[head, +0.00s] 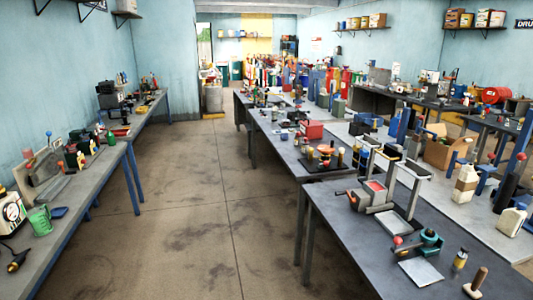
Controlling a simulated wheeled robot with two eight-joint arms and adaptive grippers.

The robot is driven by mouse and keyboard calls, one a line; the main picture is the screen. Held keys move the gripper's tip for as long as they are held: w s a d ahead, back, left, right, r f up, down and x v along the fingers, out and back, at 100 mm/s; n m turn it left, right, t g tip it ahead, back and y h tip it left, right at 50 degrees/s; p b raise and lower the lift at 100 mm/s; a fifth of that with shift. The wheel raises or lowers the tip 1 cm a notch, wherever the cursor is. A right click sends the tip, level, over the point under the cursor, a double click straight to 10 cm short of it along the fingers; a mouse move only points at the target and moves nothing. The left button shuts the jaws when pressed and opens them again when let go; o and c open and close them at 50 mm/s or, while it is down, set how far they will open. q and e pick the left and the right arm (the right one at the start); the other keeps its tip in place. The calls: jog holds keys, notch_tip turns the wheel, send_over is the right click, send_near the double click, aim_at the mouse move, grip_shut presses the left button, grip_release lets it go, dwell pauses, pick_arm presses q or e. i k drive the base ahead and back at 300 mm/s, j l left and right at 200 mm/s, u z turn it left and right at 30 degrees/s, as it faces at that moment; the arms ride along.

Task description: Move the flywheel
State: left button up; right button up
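I cannot pick out a flywheel with certainty in the head view; the items on the benches are small. A round orange-red piece (325,149) sits on a dark tray (318,167) on the middle bench, among small upright bottles; I cannot tell what it is. Neither my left gripper nor my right gripper is in view.
A long grey workbench (345,240) runs along the right, crowded with tools, bottles and a cardboard box (438,152). A narrower bench (75,195) lines the left wall, with a green jug (40,221) and a dial scale (10,213). The concrete floor (190,200) between them is clear.

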aim_at(322, 149)
jog(key=i, duration=0.6)
jog(key=i+j, duration=0.15)
jog(key=i, duration=0.45)
jog(key=i+z, duration=0.1)
jog(key=i, duration=0.55)
jog(key=i+j, duration=0.15)
jog(key=i, duration=0.45)
